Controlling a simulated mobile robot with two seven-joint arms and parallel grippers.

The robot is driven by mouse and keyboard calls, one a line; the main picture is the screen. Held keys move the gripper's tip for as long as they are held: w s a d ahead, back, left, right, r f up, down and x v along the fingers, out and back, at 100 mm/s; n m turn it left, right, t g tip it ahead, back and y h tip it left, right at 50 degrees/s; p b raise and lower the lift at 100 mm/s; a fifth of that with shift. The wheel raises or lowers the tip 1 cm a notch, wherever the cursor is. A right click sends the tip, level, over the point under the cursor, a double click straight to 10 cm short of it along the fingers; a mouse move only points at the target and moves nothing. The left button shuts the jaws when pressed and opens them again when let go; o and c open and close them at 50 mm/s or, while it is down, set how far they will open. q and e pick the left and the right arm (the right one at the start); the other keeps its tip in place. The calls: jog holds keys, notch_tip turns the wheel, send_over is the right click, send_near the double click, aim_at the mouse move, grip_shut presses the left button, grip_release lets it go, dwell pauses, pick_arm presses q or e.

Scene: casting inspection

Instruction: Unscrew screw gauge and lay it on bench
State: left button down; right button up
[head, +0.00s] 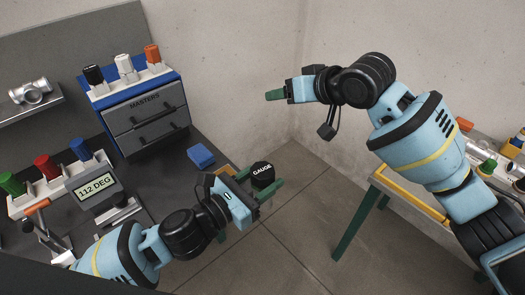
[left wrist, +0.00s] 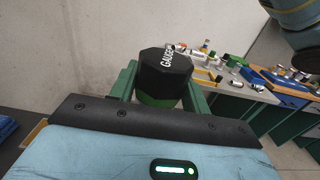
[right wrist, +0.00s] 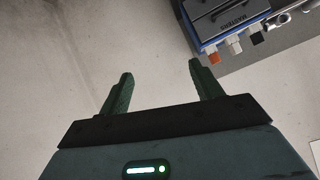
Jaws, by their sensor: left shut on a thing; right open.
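The screw gauge has a black faceted knob marked "GAUGE" (head: 262,174). My left gripper (head: 265,188) is shut on it, with green fingers on both sides, and holds it off the right edge of the dark bench (head: 160,176), over the floor. In the left wrist view the knob (left wrist: 165,72) sits between the fingers, with a green part below it; its lower end is hidden. My right gripper (right wrist: 160,92) is open and empty. In the head view it is raised in front of the wall, its fingers (head: 275,94) seen side-on.
A blue-and-grey MASTERS cabinet (head: 146,115) with black, white and orange knobs stands at the bench back. A "112 DEG" display (head: 95,188), green, red and blue knobs and a blue block (head: 201,156) are on the bench. Another table (head: 410,190) stands right.

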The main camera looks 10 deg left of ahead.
notch_tip(320, 180, up, 5)
jog(key=n+g+h, duration=0.4)
jog(key=g+h, duration=0.3)
jog(key=h, duration=0.1)
send_near(263, 179)
jog(key=w+f, duration=0.1)
jog(key=f, duration=0.2)
jog(key=w+f, duration=0.1)
jog(key=f, duration=0.1)
jog(key=shift+w+a, duration=0.3)
jog(key=shift+a, duration=0.05)
jog(key=shift+f, duration=4.1)
jog(key=shift+c, duration=0.4)
jog(key=c, duration=0.9)
jog(key=shift+n, duration=1.5)
jog(key=shift+c, duration=0.2)
